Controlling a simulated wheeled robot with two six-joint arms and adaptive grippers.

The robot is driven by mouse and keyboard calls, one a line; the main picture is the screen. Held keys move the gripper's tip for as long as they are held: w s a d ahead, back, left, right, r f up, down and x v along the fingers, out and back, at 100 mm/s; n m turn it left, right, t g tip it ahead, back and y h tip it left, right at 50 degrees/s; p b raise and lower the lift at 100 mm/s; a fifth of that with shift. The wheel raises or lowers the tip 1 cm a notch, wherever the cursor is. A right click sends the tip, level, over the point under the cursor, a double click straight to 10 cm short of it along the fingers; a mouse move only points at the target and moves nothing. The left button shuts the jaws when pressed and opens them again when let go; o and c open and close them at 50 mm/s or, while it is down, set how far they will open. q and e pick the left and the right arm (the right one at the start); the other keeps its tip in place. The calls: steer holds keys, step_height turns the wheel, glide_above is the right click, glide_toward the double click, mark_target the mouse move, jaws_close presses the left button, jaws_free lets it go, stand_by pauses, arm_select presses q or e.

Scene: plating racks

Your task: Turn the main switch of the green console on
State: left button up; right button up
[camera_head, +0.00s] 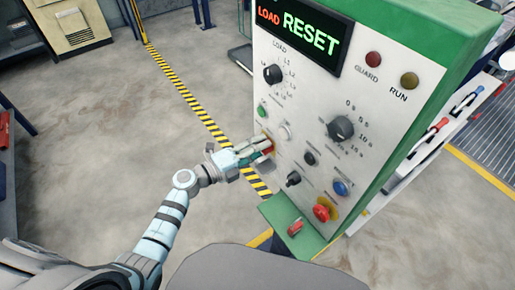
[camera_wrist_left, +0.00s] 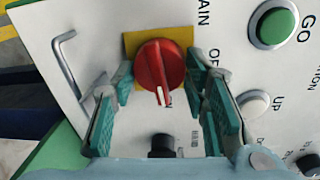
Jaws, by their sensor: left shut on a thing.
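The green console (camera_head: 424,22) has a white front panel with knobs, lamps and buttons. Its main switch (camera_wrist_left: 160,66) is a red knob on a yellow square plate, with lettering ending in "AIN" beside it. The knob's white mark points toward the bottom of the left wrist view. My left gripper (camera_head: 262,149) reaches the panel's left side in the head view. Its teal finger pads stand on both sides of the red knob and are shut on it. In the head view the gripper mostly hides the switch. My right gripper is not in view.
The display (camera_head: 297,32) reads LOAD RESET. A black knob (camera_head: 293,179), a red mushroom button (camera_head: 325,208) and a blue button (camera_head: 341,187) sit below and right of my gripper. A metal handle (camera_wrist_left: 72,65) stands beside the switch. Floor left of the console is open.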

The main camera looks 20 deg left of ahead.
arm_select(q)
steer(key=shift+m, duration=0.6)
steer(key=o, duration=1.1)
steer(key=shift+o, duration=0.2)
steer(key=v, duration=1.2)
